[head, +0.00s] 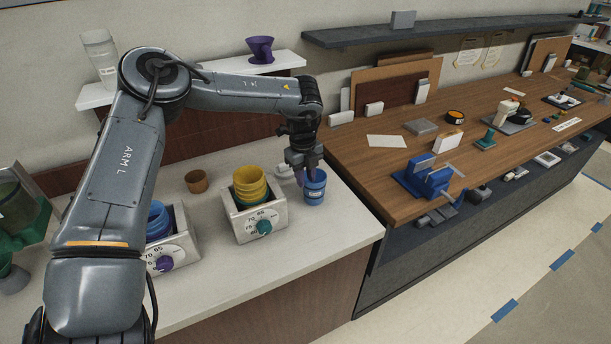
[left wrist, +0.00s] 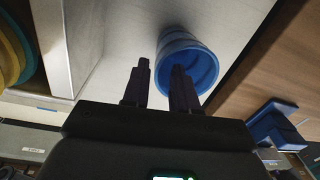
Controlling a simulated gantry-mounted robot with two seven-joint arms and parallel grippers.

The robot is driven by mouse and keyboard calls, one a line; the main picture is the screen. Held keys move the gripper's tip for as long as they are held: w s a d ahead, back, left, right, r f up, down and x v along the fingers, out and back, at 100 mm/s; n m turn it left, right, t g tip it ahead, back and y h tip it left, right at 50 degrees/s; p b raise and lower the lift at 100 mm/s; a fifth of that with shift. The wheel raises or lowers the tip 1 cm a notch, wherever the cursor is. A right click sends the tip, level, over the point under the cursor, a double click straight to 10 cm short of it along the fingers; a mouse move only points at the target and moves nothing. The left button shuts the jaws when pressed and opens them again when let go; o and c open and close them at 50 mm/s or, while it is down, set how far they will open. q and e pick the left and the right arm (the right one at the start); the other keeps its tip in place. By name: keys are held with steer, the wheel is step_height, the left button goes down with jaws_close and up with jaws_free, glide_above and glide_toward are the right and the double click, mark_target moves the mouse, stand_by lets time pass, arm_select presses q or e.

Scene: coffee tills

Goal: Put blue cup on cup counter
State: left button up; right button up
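A blue cup (head: 315,190) stands upright on the white counter (head: 330,230), near its right end. It also shows in the left wrist view (left wrist: 185,58), with its open mouth toward the camera. My left gripper (head: 303,172) is low at the cup's left side. In the left wrist view its two fingers (left wrist: 160,80) are apart, one overlapping the cup's mouth and the other left of the cup. I cannot tell whether the fingers touch the cup. My right gripper is in neither view.
A dial box (head: 247,225) with stacked yellow cups (head: 249,186) stands left of the blue cup. Another box with blue cups (head: 157,220) is farther left. A brown cup (head: 196,181) stands behind. A wooden workbench (head: 350,150) adjoins on the right.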

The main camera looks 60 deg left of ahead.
arm_select(q)
steer(key=shift+r, duration=0.4)
step_height(320, 180, up, 12)
steer(key=p, duration=0.1)
steer(key=shift+s+f+p, duration=0.25)
steer(key=shift+s+p, duration=0.1)
steer(key=shift+d+r, duration=0.1)
